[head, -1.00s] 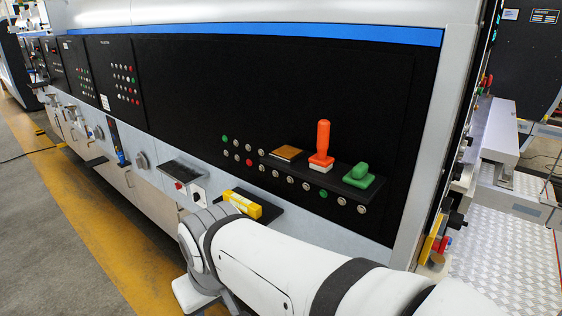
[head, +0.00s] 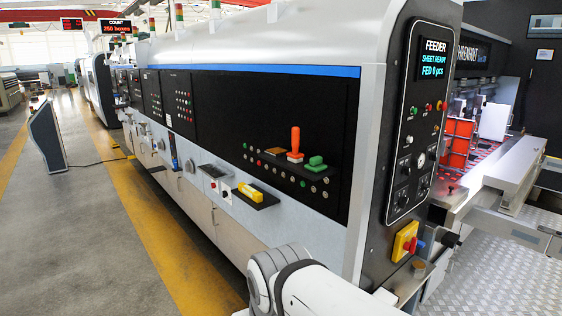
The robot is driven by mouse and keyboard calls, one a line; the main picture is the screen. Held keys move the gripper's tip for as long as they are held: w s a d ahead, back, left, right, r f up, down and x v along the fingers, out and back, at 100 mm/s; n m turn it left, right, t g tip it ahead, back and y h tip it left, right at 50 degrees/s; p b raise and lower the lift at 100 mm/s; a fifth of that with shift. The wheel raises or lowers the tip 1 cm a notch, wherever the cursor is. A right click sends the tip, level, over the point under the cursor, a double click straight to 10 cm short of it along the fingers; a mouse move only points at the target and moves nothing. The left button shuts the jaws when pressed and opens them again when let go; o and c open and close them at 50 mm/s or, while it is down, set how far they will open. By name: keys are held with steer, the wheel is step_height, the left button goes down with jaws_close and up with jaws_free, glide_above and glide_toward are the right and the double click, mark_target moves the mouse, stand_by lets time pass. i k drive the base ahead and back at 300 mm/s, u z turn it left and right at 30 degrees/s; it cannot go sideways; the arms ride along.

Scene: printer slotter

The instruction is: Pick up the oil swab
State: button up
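On a small black shelf (head: 288,160) on the machine's dark front panel stands an upright orange handle (head: 295,140) with a pale foot. A green handled tool (head: 316,163) sits to its right and a flat brown pad (head: 274,150) to its left. A yellow block (head: 250,193) lies on a lower black ledge (head: 264,200). No label tells which of these is the oil swab. My white arm enters at the bottom, below and in front of the shelves. My gripper is out of view, and nothing shows whether it holds anything.
The long machine (head: 200,130) runs back to the left. A grey floor stand (head: 47,138) with a cable stands on the open floor at left. The feeder control panel (head: 424,120) and its yellow-backed switch (head: 405,241) stick out at right.

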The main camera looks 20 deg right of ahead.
mark_target(294, 156)
steer(key=u, duration=0.35)
steer(key=k, duration=0.1)
steer(key=z, duration=1.05)
steer(key=i, duration=0.45)
steer(key=u, duration=0.05)
